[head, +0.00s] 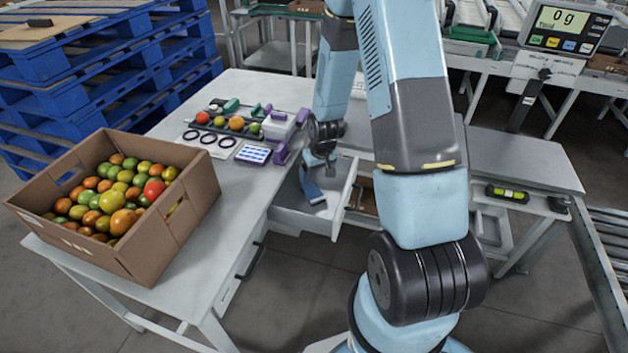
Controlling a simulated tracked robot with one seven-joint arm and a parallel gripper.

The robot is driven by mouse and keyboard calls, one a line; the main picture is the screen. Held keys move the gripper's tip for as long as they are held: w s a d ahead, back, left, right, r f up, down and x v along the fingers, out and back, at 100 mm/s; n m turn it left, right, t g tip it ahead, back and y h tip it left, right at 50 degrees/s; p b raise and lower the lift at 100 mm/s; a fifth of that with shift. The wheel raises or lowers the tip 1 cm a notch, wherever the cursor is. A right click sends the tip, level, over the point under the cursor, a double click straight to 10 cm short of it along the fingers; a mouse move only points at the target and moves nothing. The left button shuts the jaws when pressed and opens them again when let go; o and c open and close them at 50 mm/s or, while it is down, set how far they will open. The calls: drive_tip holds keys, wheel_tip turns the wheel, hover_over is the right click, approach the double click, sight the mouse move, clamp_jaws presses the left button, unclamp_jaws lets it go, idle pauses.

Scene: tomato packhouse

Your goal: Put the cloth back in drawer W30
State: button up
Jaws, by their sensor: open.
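An open drawer (295,219) sticks out from under the worktable, near the middle of the head view. Its label cannot be read from here, so I cannot tell whether it is W30.
A cardboard box (187,218) of tomatoes stands on the left of the worktable (180,300). Blue pallets (90,85) are stacked back left. A scale display (562,27) stands at right.

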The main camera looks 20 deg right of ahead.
drive_tip(key=s+r+t, duration=0.1)
drive_tip(key=s+r, duration=0.2)
drive_tip(key=r, duration=1)
drive_tip(key=s+r, duration=0.4)
drive_tip(key=r, duration=0.9)
drive_tip(key=s+r+m+t, duration=0.1)
drive_tip(key=s+r+t, duration=0.1)
drive_tip(key=s+r, duration=1.4)
drive_tip(key=s, duration=0.3)
drive_tip(key=shift+a+m+h, duration=0.3)
drive_tip(key=shift+a+m, duration=0.1)
drive_tip(key=shift+s, duration=0.1)
